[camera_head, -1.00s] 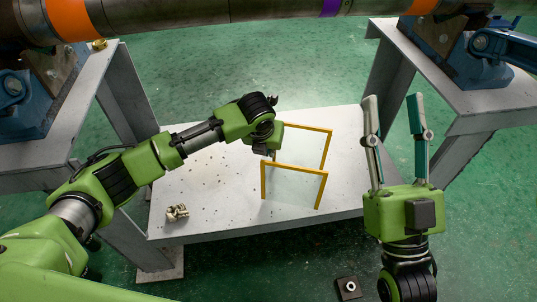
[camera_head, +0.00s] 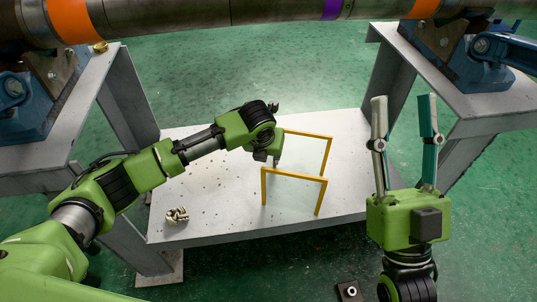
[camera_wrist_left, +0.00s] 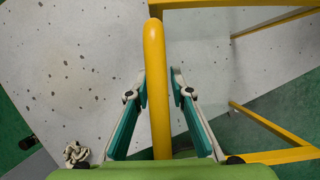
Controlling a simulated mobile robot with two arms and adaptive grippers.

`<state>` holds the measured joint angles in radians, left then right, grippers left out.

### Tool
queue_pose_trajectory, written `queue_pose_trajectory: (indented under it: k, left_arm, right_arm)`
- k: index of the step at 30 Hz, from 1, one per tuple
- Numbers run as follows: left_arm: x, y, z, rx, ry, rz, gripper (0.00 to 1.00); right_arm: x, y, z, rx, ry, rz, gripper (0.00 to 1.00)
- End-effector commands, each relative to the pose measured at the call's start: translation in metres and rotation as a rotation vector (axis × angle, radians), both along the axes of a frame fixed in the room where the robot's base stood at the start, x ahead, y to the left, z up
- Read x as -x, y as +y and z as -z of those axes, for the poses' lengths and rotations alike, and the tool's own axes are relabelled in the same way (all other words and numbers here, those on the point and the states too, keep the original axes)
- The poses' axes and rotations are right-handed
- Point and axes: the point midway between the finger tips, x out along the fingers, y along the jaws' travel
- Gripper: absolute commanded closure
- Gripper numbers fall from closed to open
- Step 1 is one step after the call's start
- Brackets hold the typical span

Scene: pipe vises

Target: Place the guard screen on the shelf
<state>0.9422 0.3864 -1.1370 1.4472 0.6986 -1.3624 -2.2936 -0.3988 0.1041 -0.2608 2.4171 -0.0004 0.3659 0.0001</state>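The guard screen (camera_head: 293,174) is a yellow frame with clear panels. It stands upright over the right half of the pale shelf (camera_head: 222,222); I cannot tell for sure whether its feet touch the surface. My left gripper (camera_head: 275,160) is at the screen's left side, partly hiding it. My right gripper (camera_head: 402,100) is open and empty, to the right of the shelf, fingers pointing up.
A large pipe (camera_head: 200,14) crosses above, with blue vises (camera_head: 470,55) on grey stands at both sides. The shelf's left half is mostly clear.

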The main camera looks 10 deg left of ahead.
Motion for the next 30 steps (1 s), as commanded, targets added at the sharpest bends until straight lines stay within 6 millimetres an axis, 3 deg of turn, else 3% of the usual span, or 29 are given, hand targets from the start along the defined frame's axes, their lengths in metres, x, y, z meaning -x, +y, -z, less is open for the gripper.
queue_pose_trajectory:
  k: [3, 11, 21, 30]
  left_arm:
    - [0.001, 0.000, -0.005, 0.001, -0.001, 0.000, 0.79]
    - [0.009, 0.002, -0.027, 0.001, -0.002, 0.000, 0.79]
    - [0.023, 0.004, -0.062, 0.000, -0.002, 0.000, 0.79]
    - [0.036, 0.005, -0.093, 0.000, -0.002, 0.000, 0.79]
  right_arm:
    - [-0.002, 0.000, 0.000, 0.003, 0.012, 0.001, 0.60]
    - [-0.033, 0.004, 0.037, 0.068, 0.237, 0.012, 0.60]
    - [-0.060, 0.002, 0.105, 0.162, 0.574, 0.032, 0.60]
    - [-0.060, -0.007, 0.170, 0.238, 0.866, 0.048, 0.60]
